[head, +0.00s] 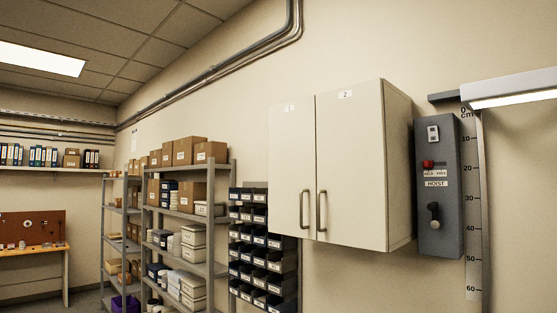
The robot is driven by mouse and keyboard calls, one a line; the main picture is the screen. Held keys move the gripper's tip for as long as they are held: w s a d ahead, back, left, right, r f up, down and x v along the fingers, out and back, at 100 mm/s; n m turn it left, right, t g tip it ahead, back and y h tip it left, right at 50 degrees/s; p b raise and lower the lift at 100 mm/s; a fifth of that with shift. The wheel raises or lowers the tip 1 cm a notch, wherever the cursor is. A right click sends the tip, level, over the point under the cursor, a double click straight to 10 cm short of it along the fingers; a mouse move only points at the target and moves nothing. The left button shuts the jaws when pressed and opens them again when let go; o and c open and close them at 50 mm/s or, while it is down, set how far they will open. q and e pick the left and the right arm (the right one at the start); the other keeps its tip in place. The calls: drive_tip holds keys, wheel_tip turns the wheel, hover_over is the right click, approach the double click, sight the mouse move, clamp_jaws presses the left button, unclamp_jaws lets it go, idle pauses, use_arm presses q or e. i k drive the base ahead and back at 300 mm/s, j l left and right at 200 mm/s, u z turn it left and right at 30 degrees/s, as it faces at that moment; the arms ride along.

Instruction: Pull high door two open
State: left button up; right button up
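A white wall cabinet (401,160) with two doors hangs high on the wall, right of the middle in the head view. High door two (352,150) is its right-hand door, with a small label "2" near the top. It looks closed, flush with the door beside it. Its vertical metal handle (321,211) sits at the lower left of the door. Door one (290,150), labelled "1", is at the left and also looks closed, with its handle (304,210) at its lower right. Neither of my grippers shows in this view.
A grey hoist control box (437,200) with a lever and a scale strip (484,220) are right of the cabinet. A lamp (510,88) juts out at upper right. Dark bins (262,255) stand below left, beside shelves (222,235) with boxes. A workbench (32,250) is far left.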

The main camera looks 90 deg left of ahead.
sight(353, 194)
drive_tip(key=u, duration=2.45)
